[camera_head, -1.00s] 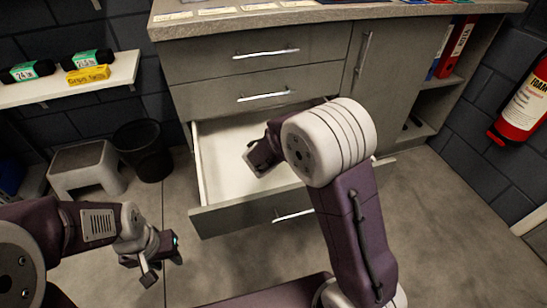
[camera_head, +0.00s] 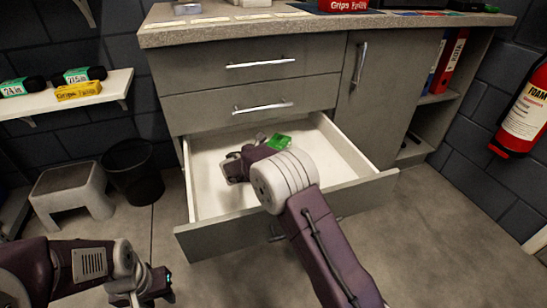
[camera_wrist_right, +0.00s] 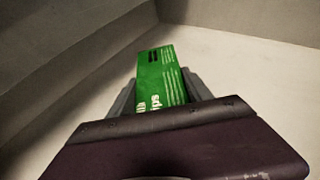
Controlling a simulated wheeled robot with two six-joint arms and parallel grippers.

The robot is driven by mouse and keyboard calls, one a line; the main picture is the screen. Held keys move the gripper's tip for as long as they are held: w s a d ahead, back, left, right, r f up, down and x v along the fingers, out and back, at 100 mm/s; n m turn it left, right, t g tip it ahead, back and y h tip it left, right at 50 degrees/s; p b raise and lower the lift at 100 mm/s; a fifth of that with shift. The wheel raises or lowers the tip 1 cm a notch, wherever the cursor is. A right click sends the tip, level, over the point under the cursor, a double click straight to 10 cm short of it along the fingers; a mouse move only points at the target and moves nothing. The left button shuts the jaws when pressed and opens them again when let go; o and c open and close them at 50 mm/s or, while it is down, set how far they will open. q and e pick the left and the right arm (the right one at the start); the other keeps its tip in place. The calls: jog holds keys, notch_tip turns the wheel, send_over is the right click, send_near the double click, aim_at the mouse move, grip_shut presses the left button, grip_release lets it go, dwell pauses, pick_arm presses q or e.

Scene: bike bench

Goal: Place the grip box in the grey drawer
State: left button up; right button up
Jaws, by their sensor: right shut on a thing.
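The grey drawer (camera_head: 230,237) is the lowest of the bench unit and is pulled out, its pale inside showing. My right gripper (camera_head: 266,143) reaches over its inside, largely hidden by my own wrist. In the right wrist view, the gripper is shut on a green grip box (camera_wrist_right: 160,76), whose printed label ends in "ips".
A yellow grips box (camera_head: 78,91) and dark rolls with green labels lie on the wall shelf (camera_head: 118,88). A red grips container (camera_head: 343,5) stands on the counter (camera_head: 215,33). A step stool (camera_head: 72,194) and black bin (camera_head: 134,172) stand left of the drawer.

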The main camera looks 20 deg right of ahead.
jog(key=shift+f, duration=0.6)
jog(key=o, duration=1.5)
jog(key=shift+r, duration=0.2)
jog(key=p+v, duration=0.7)
jog(key=v, duration=0.4)
jog(key=shift+s+a+r, duration=0.1)
jog(key=shift+a+r, duration=0.1)
jog(key=shift+r, duration=0.1)
pick_arm(q)
notch_tip(320, 180, up, 6)
jog(key=shift+f, duration=0.1)
pick_arm(e)
jog(key=shift+s+a+f, duration=0.1)
jog(key=shift+s+a, duration=0.05)
jog(key=shift+s, duration=0.1)
